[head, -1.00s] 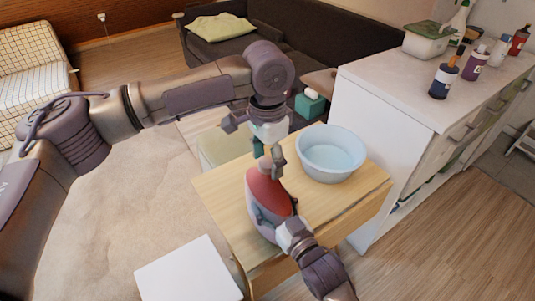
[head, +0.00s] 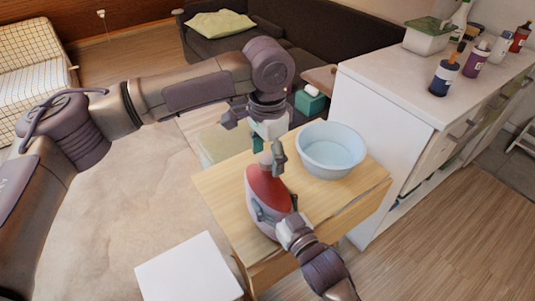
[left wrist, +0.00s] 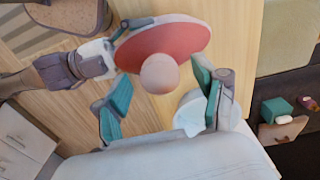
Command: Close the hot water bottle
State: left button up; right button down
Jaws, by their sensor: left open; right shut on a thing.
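The hot water bottle (head: 268,188), red with a grey edge, is tilted over the wooden table. My right gripper (head: 284,224) is shut on the bottle's near side. It also shows in the left wrist view (left wrist: 117,42) at the bottle's edge. A pinkish round piece (left wrist: 160,73) is at the bottle's top end, between the spread teal fingers of my left gripper (left wrist: 163,100). In the head view my left gripper (head: 270,156) points down at that end. It is open, and I cannot tell whether a finger touches the piece.
A light blue basin (head: 331,150) stands on the wooden table (head: 225,185) just right of the bottle. A white cabinet (head: 380,95) with several bottles on top rises at the right. A white box-like surface (head: 188,270) is at the lower left.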

pick_arm(q)
jog(key=shift+r, duration=0.1)
notch_tip(320, 180, up, 12)
dwell(0.5)
pick_arm(e)
grip_release()
jog(key=v, duration=1.2)
